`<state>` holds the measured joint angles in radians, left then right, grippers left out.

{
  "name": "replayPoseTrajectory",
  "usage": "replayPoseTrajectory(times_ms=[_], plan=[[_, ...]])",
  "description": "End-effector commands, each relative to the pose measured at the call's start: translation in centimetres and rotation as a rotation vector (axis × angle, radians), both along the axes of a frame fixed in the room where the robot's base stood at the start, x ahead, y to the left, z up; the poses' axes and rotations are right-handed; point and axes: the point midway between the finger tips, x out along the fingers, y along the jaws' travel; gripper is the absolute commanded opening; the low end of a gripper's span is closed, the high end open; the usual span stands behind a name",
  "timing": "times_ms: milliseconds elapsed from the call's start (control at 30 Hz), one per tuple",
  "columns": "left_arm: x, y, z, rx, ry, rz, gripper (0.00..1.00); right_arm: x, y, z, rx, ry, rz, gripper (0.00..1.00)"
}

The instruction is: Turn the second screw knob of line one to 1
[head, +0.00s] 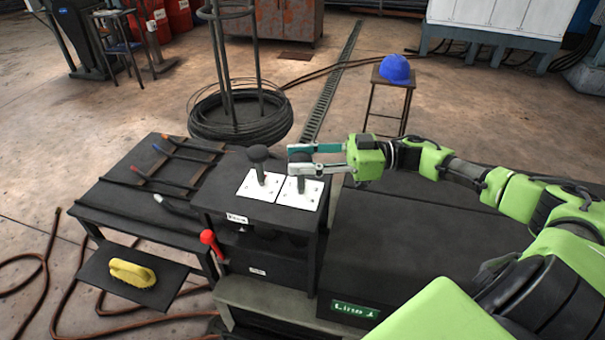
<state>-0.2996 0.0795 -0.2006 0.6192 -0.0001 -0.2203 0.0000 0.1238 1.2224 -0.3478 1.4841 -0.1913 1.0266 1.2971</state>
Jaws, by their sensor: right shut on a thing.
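Two dark knobs stand upright on white plates on top of a black control box (262,212). The left knob (258,157) stands free on the left plate (250,190). The second, right-hand knob (301,184) stands on the right plate (312,200). My right gripper (292,158) comes in from the right and is shut on the head of the second knob, one finger on its far side and one on its near side. The fingers hide part of that head. A green sign reading "Line 1" (354,309) is on the front below. My left gripper is out of view.
A red-handled lever (209,238) is at the box's left front. A wire coil (240,118) and a stool with a blue helmet (395,69) stand behind.

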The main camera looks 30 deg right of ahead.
Motion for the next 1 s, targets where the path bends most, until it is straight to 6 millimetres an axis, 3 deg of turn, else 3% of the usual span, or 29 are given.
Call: replayPoseTrajectory(times_ms=[33, 100, 400, 1000], plan=[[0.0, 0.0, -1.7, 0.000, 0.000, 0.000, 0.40, 0.2, 0.0, -0.7, -0.002, -0.007, 0.029, 0.13], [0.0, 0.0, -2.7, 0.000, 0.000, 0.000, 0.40, 0.2, 0.0, -0.7, -0.001, -0.006, 0.074, 0.13], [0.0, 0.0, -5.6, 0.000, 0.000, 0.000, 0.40, 0.1, 0.1, -0.5, 0.000, -0.004, 0.254, 0.13], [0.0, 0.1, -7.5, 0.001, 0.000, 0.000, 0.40, 0.0, 0.3, -0.5, -0.003, 0.006, 0.437, 0.13]])
